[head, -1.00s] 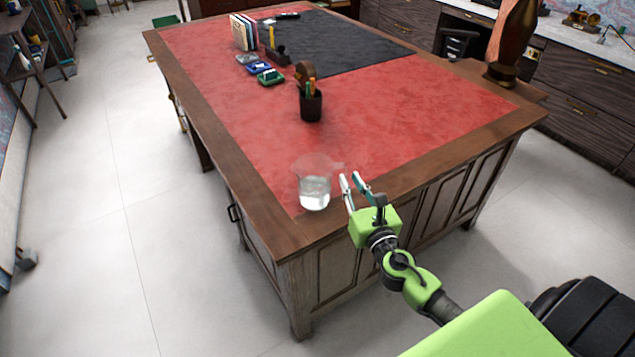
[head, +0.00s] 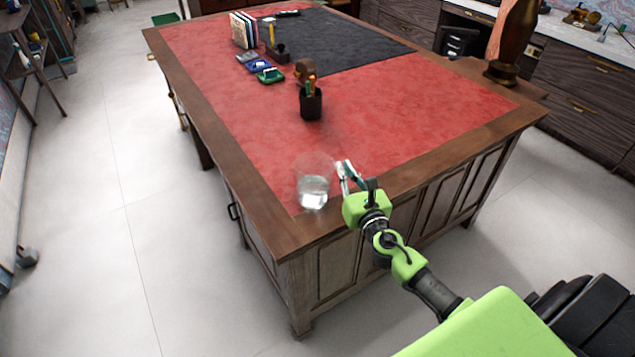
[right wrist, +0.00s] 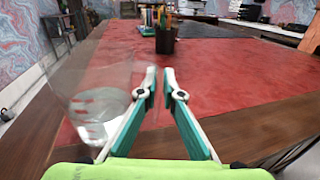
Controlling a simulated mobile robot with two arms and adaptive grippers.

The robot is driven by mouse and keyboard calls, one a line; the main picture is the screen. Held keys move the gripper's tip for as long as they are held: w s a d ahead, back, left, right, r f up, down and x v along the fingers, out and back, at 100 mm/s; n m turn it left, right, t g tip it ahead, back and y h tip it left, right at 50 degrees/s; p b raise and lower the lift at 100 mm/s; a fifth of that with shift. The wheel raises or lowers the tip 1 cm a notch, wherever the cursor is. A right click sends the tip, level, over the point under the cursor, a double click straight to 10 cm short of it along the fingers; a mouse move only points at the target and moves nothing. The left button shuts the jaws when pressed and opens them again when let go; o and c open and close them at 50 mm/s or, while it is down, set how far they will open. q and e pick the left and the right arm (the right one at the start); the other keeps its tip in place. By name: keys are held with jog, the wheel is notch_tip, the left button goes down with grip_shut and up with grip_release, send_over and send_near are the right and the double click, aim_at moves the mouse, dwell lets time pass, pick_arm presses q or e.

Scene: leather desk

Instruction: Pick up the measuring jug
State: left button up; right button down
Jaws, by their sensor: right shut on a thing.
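The measuring jug (head: 313,188) is clear glass or plastic with a pale, whitish lower part. It stands upright near the desk's near corner. In the right wrist view the jug (right wrist: 92,98) is large at the left, beside the fingers. My right gripper (head: 345,174) is at the jug's right side, shut on its handle side. The handle is see-through and hard to make out between the fingertips (right wrist: 160,82). My left gripper is not in view.
The desk (head: 420,130) has a red leather top with a wooden border. The red area right of the pen cup is clear.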

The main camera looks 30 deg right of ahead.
jog(key=shift+r, duration=0.35)
